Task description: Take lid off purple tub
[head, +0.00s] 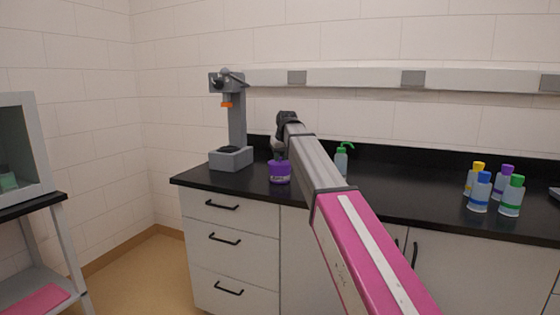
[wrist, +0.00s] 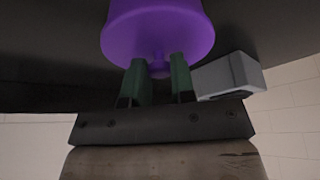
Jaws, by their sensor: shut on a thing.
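The purple tub (head: 280,173) stands upright on the black counter, left of the middle in the head view. My gripper (wrist: 158,64) is above it, with its green finger pads on either side of a small purple knob on the lid (wrist: 158,40), shut on it. The lid is a wide purple disc seen close up in the wrist view. In the head view the lid is mostly hidden by my gripper and blends with the tub. I cannot tell whether there is a gap between lid and tub.
A grey stand (head: 231,157) with an orange-tipped tap is just left of the tub. A bottle with a green spout (head: 341,161) stands behind my arm. Several coloured-cap bottles (head: 480,192) stand on the right. The counter between is clear.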

